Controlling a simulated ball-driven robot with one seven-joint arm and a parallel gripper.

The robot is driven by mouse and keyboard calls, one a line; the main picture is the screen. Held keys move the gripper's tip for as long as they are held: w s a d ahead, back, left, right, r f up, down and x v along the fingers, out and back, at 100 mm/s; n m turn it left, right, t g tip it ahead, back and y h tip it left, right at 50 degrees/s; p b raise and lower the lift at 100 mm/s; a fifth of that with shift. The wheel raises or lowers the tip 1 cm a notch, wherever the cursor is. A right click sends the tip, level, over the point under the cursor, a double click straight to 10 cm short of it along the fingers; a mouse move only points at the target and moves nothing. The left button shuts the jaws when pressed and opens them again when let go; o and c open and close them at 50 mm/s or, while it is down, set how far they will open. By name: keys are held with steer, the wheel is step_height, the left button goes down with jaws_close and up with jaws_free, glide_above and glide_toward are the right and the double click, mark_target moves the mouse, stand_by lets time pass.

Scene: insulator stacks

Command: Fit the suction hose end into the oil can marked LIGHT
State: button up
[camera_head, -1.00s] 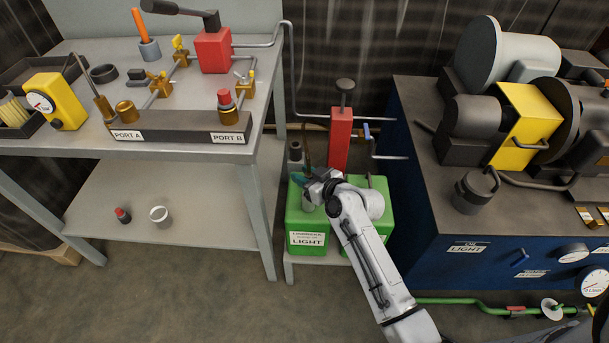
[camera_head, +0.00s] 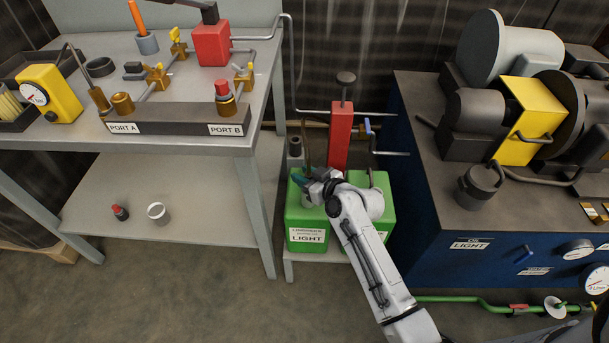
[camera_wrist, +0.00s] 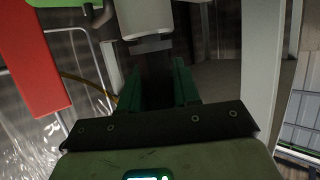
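The green oil can marked LIGHT (camera_head: 307,238) stands on a low shelf in the head view. My gripper (camera_head: 301,180) is over its top, its teal fingers pointing left. A brown hose (camera_head: 309,143) comes down behind my gripper. The can's opening is hidden, so I cannot tell whether the end is inside.
A second green can (camera_head: 384,185) is partly hidden behind my arm. A red pump (camera_head: 340,135) with pipes stands behind the cans. The grey bench (camera_head: 200,165) is close on the left, and the blue machine cabinet (camera_head: 450,270) is on the right.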

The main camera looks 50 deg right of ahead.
steer(key=o, duration=0.5)
steer(key=shift+s, duration=0.1)
steer(key=p+v, duration=0.1)
steer(key=v, duration=0.9)
steer(key=shift+s+r, duration=0.1)
steer(key=shift+s, duration=0.2)
steer(key=s+a+f+n+g+y, duration=0.1)
steer(key=s+a+f+g+y, duration=0.1)
steer(key=a, duration=0.3)
steer(key=s+a+f+n+g+y, duration=0.1)
steer(key=s+a+f+g, duration=0.1)
steer(key=a+g, duration=0.15)
steer(key=s+a+m+g+h+p, duration=0.1)
steer(key=s+a+g, duration=0.25)
steer(key=s, duration=0.35)
steer(key=s+a+g+h, duration=0.1)
steer(key=s+a+g, duration=0.1)
steer(key=s+g, duration=0.35)
steer(key=shift+t+y, duration=0.3)
steer(key=shift+t, duration=0.55)
steer(key=r+p, duration=0.4)
steer(key=p, duration=0.1)
steer(key=s+r+p, duration=0.1)
steer(key=r+p, duration=0.3)
steer(key=r, duration=0.1)
steer(key=r+p, duration=0.5)
steer(key=shift+s+r+p, duration=0.25)
steer(key=shift+s+p, duration=0.05)
steer(key=shift+p, duration=0.05)
